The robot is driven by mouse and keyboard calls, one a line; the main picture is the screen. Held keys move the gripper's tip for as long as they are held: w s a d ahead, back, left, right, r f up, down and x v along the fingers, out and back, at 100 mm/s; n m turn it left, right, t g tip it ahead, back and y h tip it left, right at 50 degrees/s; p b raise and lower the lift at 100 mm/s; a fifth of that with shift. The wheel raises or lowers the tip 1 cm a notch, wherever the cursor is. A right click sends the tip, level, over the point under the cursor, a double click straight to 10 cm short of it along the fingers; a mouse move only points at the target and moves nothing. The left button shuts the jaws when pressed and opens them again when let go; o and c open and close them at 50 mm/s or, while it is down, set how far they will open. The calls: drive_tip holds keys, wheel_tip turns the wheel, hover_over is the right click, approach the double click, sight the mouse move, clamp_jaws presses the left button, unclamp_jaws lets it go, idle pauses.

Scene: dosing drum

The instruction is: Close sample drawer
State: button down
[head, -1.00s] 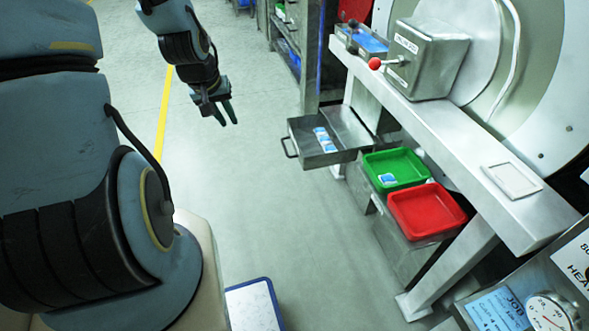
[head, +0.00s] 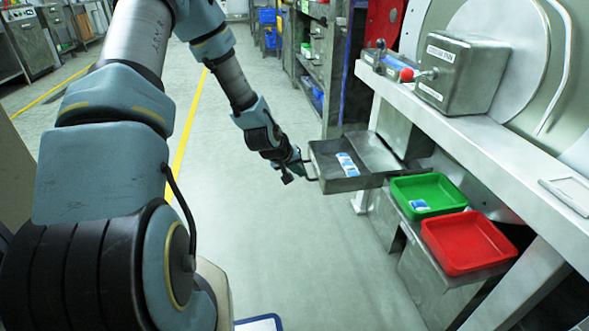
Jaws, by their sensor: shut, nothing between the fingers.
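The sample drawer (head: 330,187) is a grey metal tray pulled out to the left from under the steel bench (head: 440,125). White and blue packets (head: 347,164) lie in it. My gripper (head: 303,170) is at the drawer's left end, by its handle, with the fingers shut and nothing visible between them. The fingers overlap the handle in this view, and I cannot tell whether they touch it.
A green tray (head: 428,190) with a small packet and an empty red tray (head: 468,240) sit right of the drawer. A metal box with a red-knobbed lever (head: 407,75) stands on the bench. The floor (head: 270,260) left of the drawer is clear.

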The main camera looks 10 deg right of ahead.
sight(321, 179)
drive_tip(key=shift+w+d+f+b, duration=0.15)
drive_tip(key=shift+d+f, duration=0.2)
drive_tip(key=shift+d, duration=0.5)
drive_tip(key=shift+w+d+f+b, duration=0.1)
drive_tip(key=shift+d+f, duration=0.2)
drive_tip(key=shift+d, duration=0.6)
drive_tip(key=shift+w+d+f+b, duration=0.15)
drive_tip(key=shift+d+f, duration=0.2)
drive_tip(key=shift+d, duration=0.5)
drive_tip(key=d, duration=1.2)
drive_tip(key=shift+s+p, duration=0.3)
drive_tip(key=shift+s, duration=0.1)
drive_tip(key=shift+a, duration=0.1)
